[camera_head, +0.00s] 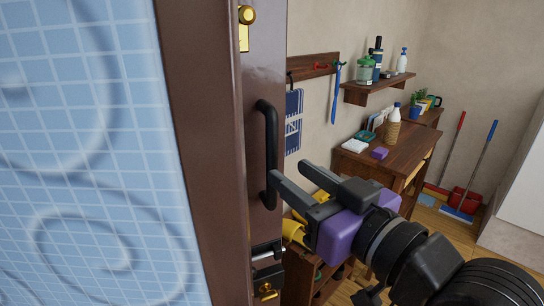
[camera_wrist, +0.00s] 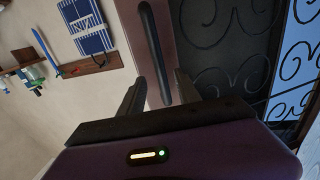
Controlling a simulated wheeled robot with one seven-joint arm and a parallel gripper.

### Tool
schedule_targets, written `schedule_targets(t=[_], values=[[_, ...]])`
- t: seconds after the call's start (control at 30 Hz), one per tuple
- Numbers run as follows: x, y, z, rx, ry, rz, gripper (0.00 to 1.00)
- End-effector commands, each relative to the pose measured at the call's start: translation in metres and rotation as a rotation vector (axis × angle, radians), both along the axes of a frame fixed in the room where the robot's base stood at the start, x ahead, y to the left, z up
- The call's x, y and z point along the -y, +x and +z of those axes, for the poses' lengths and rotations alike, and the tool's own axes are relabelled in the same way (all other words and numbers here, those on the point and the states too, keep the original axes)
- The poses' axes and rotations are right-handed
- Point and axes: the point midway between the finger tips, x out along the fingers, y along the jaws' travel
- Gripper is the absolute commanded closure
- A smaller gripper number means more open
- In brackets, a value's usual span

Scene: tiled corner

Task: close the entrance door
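The entrance door (camera_head: 212,150) fills the left of the head view, with a brown frame and a blue patterned glass panel. I cannot tell how far ajar it is. Its black vertical bar handle (camera_head: 271,150) is on the brown stile, above a lock (camera_head: 266,250). My gripper (camera_head: 291,174) is right of the handle's lower part, fingers pointing toward the door. In the wrist view the two fingers are apart, and the handle (camera_wrist: 154,45) runs down between their tips (camera_wrist: 159,78). Whether they touch it is not clear.
Right of the door, a wooden desk (camera_head: 400,150) with small items stands by the wall, below a shelf (camera_head: 375,90) and a hook rack (camera_head: 312,66). A yellow thing (camera_head: 294,232) lies close behind my gripper. A broom and red dustpan (camera_head: 466,198) stand at the far right.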

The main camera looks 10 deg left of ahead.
Motion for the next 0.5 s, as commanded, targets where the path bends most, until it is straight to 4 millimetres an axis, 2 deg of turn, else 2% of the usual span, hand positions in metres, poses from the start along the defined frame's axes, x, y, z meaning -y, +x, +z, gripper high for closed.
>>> schedule_targets(t=[0.3, 0.5], values=[[-0.032, 0.036, 0.001, -0.001, 0.0, 0.001, 0.6], [-0.042, 0.05, 0.0, -0.001, 0.001, -0.001, 0.6]])
